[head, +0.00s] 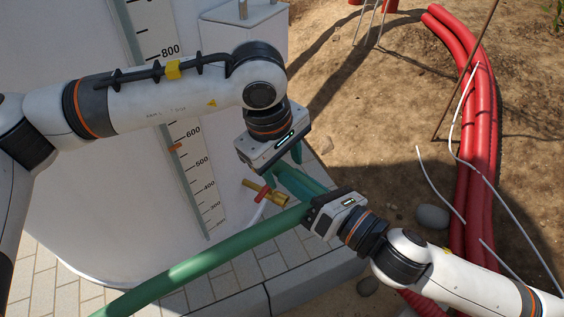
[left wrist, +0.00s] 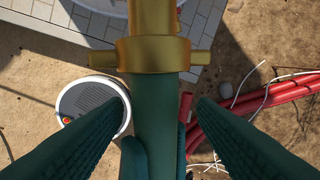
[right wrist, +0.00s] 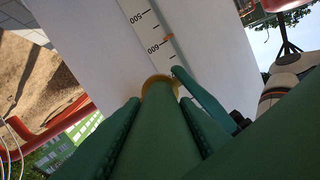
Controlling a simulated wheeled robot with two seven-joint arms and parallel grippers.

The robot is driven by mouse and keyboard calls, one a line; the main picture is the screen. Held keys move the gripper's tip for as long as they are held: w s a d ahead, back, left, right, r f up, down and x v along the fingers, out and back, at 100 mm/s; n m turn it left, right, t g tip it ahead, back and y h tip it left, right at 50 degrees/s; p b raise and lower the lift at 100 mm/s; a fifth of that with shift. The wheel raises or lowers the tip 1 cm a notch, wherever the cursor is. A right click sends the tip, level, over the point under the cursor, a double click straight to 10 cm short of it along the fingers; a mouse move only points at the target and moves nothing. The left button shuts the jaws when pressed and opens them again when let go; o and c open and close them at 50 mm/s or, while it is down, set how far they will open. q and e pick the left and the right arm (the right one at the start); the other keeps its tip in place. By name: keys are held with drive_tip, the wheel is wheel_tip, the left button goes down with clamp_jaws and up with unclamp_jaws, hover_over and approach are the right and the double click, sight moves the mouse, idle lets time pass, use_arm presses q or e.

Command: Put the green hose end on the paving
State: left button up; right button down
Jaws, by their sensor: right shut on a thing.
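The green hose (head: 215,254) slants up from the lower left in the head view. My right gripper (head: 314,212) is shut on it, and the right wrist view (right wrist: 152,140) shows it between the fingers. A brass fitting (left wrist: 153,55) caps the hose in the left wrist view; it also shows as a brass ring in the right wrist view (right wrist: 158,82). My left gripper (head: 300,180) is open, just above the right one; its fingers are apart on either side of the hose in its own view. The grey paving (head: 38,285) lies at the lower left.
A white tank (head: 235,140) with a level scale stands close behind the grippers. A brass piece with a red part (head: 268,192) sits by its foot. Thick red pipes (head: 481,130), thin white cables and a stone (head: 432,217) lie on bare soil at right.

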use_arm(q)
drive_tip(key=shift+r, duration=0.15)
drive_tip(key=v, duration=1.2)
use_arm(e)
drive_tip(key=shift+w+a+f+n+g+y, duration=0.25)
drive_tip(key=shift+w+n+g+y, duration=0.05)
use_arm(q)
drive_tip(key=w+f+n+g, duration=0.1)
drive_tip(key=w, duration=0.1)
drive_tip(key=w+f+n+y, duration=0.1)
drive_tip(key=w+a+f+n+g+y, duration=0.1)
drive_tip(key=w+f, duration=0.1)
drive_tip(key=shift+w+n+g, duration=0.3)
drive_tip(key=shift+w, duration=0.05)
drive_tip(key=shift+w+a+f+n+g+y, duration=0.15)
drive_tip(key=shift+w+f+n+g+y, duration=0.15)
drive_tip(key=shift+w+f+n+y, duration=0.1)
wheel_tip(320, 180, down, 12)
drive_tip(key=s+a, duration=0.1)
drive_tip(key=shift+s, duration=0.4)
use_arm(e)
drive_tip(key=w+a+f+n+g+y, duration=0.3)
drive_tip(key=f+n+g, duration=0.1)
drive_tip(key=g, duration=0.1)
drive_tip(key=shift+w+a+f+y, duration=0.2)
drive_tip(key=shift+w+a+y, duration=0.05)
drive_tip(key=shift+y, duration=0.15)
